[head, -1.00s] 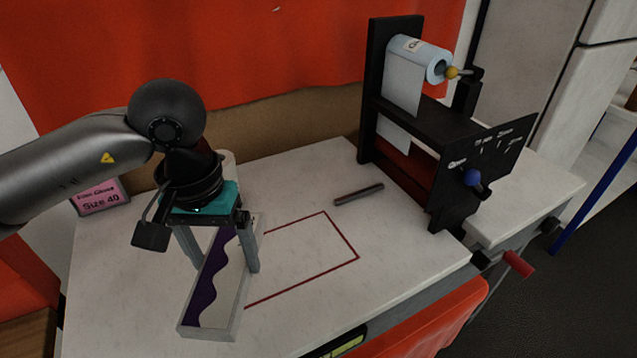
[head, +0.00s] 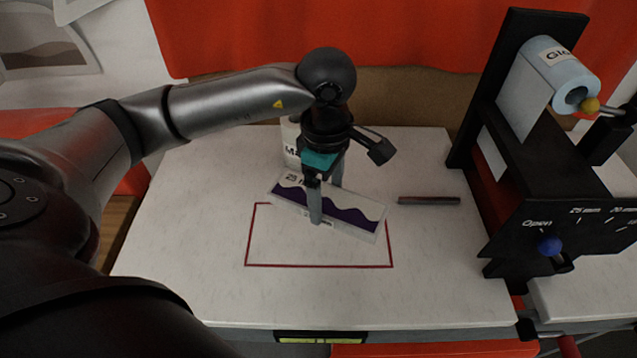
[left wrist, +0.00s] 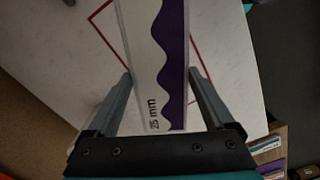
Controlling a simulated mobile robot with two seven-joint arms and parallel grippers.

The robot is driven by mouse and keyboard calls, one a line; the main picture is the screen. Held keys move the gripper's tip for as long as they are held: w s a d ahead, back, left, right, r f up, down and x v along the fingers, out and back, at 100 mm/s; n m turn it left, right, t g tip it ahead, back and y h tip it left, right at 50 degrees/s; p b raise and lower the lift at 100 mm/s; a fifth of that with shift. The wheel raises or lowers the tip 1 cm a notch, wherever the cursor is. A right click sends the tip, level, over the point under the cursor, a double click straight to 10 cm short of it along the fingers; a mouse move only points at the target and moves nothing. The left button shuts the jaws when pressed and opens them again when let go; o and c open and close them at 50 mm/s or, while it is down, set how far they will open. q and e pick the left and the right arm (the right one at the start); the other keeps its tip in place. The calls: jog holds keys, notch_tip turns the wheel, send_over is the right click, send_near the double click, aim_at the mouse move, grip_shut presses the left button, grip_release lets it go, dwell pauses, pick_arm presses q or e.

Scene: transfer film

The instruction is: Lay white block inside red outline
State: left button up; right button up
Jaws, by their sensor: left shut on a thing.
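The white block (head: 358,220) is a flat bar with a purple wavy band; the left wrist view shows "25 mm" on it (left wrist: 160,50). My left gripper (head: 327,205) is shut on the block, with one finger on each long side. The block lies across the upper part of the red outline (head: 318,266), turned at an angle to it, its left end nearer the back. It appears to be above the table, but its exact height is hard to tell. The block hides much of the outline's back line. My right gripper is not in view.
A dark rod (head: 429,201) lies right of the outline. A black stand (head: 550,185) with a light-blue film roll (head: 560,75) and a blue knob (head: 550,245) is farther right. A white container (head: 291,145) stands behind my gripper. The table's left and front parts are clear.

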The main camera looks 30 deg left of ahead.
aim_at(319, 233)
pick_arm(q)
jog(key=n, duration=0.1)
jog(key=a+n, duration=0.1)
jog(key=n, duration=0.1)
jog(key=shift+f+p, duration=0.15)
jog(key=shift+p, duration=0.15)
jog(key=shift+a+f+n, duration=0.25)
jog(key=shift+n, duration=0.85)
jog(key=shift+f+b, duration=0.35)
jog(key=shift+f, duration=0.3)
jog(key=shift+f+b, duration=2.35)
jog(key=shift+f, duration=1.1)
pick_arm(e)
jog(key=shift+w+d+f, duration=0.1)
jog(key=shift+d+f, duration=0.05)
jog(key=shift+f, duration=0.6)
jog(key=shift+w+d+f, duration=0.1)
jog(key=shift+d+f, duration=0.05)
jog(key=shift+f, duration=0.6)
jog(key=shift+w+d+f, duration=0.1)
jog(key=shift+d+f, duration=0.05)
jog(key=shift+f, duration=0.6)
pick_arm(q)
jog(key=shift+f+b, duration=0.3)
jog(key=shift+b, duration=0.05)
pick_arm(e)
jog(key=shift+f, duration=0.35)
pick_arm(q)
jog(key=o, duration=1.2)
